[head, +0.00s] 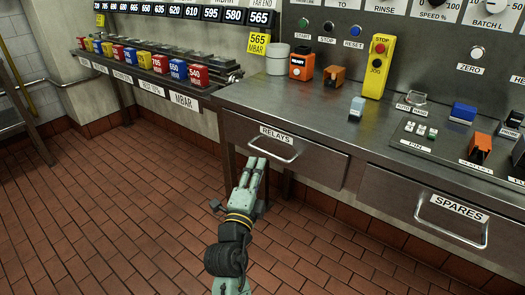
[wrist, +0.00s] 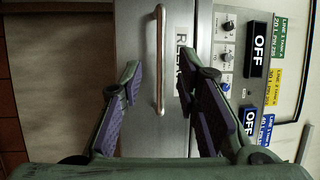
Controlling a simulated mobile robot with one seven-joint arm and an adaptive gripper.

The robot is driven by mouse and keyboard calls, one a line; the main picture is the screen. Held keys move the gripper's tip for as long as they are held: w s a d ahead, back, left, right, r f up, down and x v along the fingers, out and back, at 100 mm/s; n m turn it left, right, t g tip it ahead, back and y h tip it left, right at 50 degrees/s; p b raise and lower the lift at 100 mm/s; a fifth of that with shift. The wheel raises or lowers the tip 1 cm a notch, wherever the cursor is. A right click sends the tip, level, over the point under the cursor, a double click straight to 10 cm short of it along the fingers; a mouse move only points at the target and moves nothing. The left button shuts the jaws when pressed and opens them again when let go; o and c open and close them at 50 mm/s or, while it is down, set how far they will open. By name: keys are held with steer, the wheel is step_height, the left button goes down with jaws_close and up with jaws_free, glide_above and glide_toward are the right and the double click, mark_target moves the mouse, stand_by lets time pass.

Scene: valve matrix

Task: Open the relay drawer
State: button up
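The relay drawer (head: 325,165) is a grey metal front under the bench, with a RELAYS label and a bar handle (head: 287,158). It sits flush in the bench and looks closed. My gripper (head: 258,165) is at the drawer's left part, with its fingertips close to the handle. In the wrist view the bar handle (wrist: 159,60) runs upright between the open fingers of my gripper (wrist: 168,85), with gaps on both sides. The fingers do not appear to touch it. The label is partly hidden behind the right finger there.
A second drawer marked SPARES (head: 437,222) is to the right. A yellow jog pendant (head: 377,66), an orange box (head: 301,66) and a small grey-blue block (head: 357,107) stand on the bench top. The tiled floor (head: 110,215) at left is clear.

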mark_target(263, 151)
steer(key=p+x, duration=0.2)
steer(key=x, duration=0.4)
steer(key=shift+w+r, duration=0.1)
steer(key=shift+r, duration=0.1)
steer(key=shift+x, duration=0.8)
steer(key=shift+f, duration=0.1)
steer(key=shift+c, duration=0.2)
jaws_close()
